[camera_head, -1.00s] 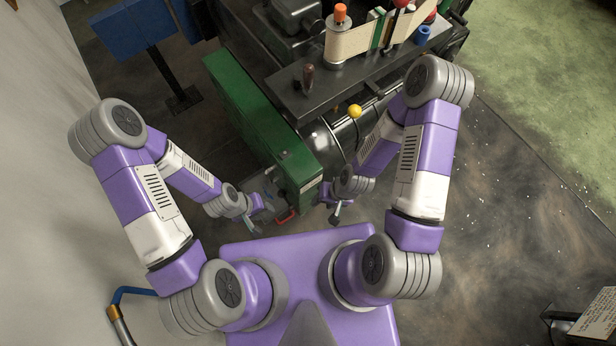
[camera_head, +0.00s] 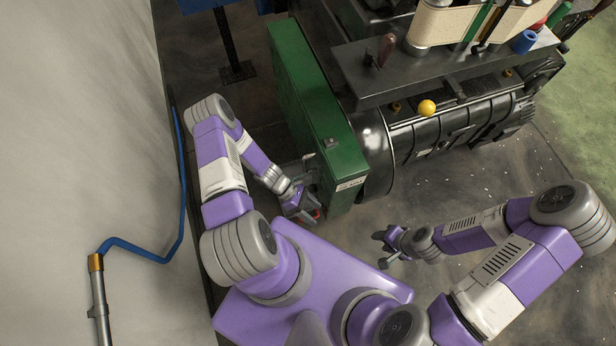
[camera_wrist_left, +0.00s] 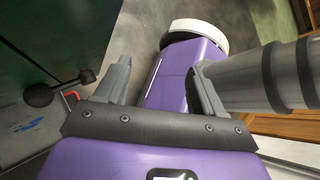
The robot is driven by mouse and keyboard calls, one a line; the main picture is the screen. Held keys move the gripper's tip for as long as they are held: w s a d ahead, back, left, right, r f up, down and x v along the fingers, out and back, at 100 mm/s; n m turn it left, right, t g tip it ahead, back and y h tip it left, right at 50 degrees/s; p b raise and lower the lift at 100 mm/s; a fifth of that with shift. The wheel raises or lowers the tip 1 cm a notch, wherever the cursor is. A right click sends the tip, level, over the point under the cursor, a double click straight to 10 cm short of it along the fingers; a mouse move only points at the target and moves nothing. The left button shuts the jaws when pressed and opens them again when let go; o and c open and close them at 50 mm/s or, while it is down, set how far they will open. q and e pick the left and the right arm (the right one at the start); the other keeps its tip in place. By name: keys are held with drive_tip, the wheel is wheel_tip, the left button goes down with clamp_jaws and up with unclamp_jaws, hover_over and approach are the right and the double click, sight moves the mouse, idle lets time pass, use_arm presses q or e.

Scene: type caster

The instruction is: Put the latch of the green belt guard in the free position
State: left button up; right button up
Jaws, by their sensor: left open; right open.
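The green belt guard (camera_head: 312,95) stands upright on the near left side of the machine in the head view. A small red part (camera_head: 316,214) shows low at its near end, mostly hidden by my left gripper (camera_head: 300,204); I cannot tell the latch's position. In the left wrist view, the dark green guard (camera_wrist_left: 60,30) is at upper left, with a red bar (camera_wrist_left: 72,84) and black knobs by its lower edge. My left gripper (camera_wrist_left: 163,72) is open, with these parts left of its fingers, outside the jaws. My right gripper (camera_head: 388,250) is open and empty over the floor.
The black machine body (camera_head: 450,125) with a yellow ball knob (camera_head: 427,108) lies right of the guard. A blue hose (camera_head: 140,250) runs along the wall (camera_head: 80,130) at left. Floor is clear around my right gripper.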

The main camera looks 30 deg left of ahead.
use_arm(q)
drive_tip(key=w+a+f+n+t+h+b, duration=0.25)
drive_tip(key=a+f+n+t+b, duration=0.2)
drive_tip(key=f+n, duration=0.4)
drive_tip(key=n+t+y+b, duration=0.3)
drive_tip(key=n+t+b, duration=0.1)
drive_tip(key=n+t, duration=0.3)
approach(316, 197)
drive_tip(key=w+a+f, duration=0.1)
drive_tip(key=w+a, duration=0.1)
drive_tip(key=b+x, duration=0.1)
drive_tip(key=x, duration=0.6)
drive_tip(key=shift+w+a, duration=0.2)
drive_tip(key=shift+w, duration=0.2)
use_arm(e)
wheel_tip(316, 197, down, 12)
drive_tip(key=shift+r, duration=0.2)
use_arm(q)
drive_tip(key=shift+h, duration=0.25)
clamp_jaws()
